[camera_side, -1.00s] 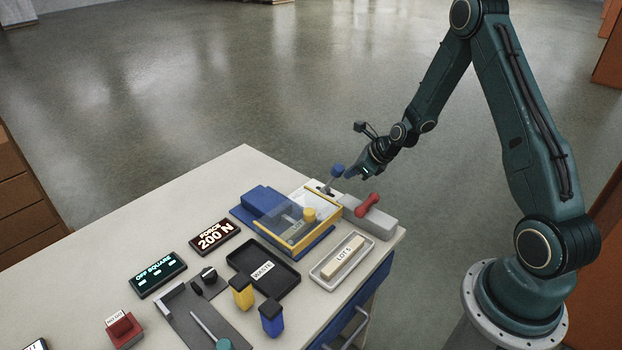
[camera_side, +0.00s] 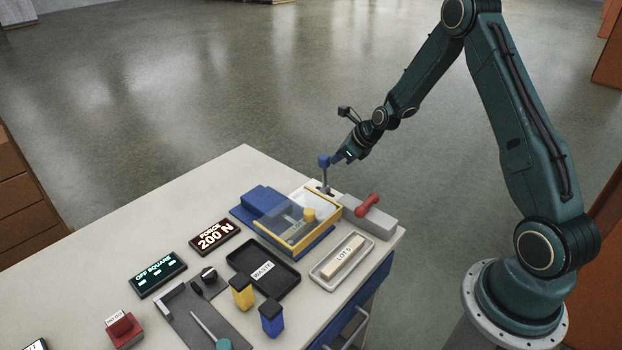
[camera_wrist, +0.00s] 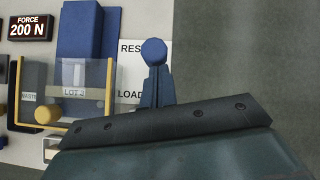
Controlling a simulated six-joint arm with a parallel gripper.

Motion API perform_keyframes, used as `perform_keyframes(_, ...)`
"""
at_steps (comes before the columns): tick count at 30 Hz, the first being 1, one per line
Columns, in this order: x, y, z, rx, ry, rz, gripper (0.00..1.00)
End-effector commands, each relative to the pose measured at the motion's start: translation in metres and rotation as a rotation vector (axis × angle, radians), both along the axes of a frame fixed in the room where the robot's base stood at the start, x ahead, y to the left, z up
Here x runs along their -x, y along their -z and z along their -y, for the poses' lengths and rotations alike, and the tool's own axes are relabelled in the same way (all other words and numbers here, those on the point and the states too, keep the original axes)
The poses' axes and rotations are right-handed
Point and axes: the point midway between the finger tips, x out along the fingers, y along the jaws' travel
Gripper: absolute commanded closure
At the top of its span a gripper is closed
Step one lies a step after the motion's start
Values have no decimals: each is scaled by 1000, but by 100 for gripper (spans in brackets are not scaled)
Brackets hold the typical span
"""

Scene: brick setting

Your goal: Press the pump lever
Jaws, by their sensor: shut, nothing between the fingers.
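The pump lever (camera_side: 324,162) has a blue knob on a grey rod and stands about upright at the back right of the press (camera_side: 268,204). The knob also shows in the wrist view (camera_wrist: 154,52). My gripper (camera_side: 338,157) is shut and empty, with its tips right beside the knob on its right side. They look to be touching or nearly so. In the wrist view the shut fingers (camera_wrist: 154,90) reach up to the knob. The white label plate beside the lever is partly hidden there, with "RES" and "LOAD" readable.
The press has a clear cover with a yellow frame (camera_side: 312,232). A grey block with a red handle (camera_side: 367,204) stands to the right of the lever. A LOT 5 tray (camera_side: 322,274), a black WASTE tray (camera_side: 240,262) and a display reading 200 N (camera_side: 215,237) are nearer the front.

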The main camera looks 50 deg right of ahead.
Motion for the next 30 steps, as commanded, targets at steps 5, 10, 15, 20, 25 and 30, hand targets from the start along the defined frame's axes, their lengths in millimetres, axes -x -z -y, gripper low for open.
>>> perform_keyframes(5,-23,-3,0,1,-1,0,100)
perform_keyframes(10,-41,-3,0,0,0,-1,100)
perform_keyframes(15,-55,-2,0,0,0,-1,100)
perform_keyframes(20,-64,0,-1,1,0,2,100)
perform_keyframes(25,-67,2,-3,-1,-3,3,100)
perform_keyframes(30,-68,2,-3,-2,-4,4,100)
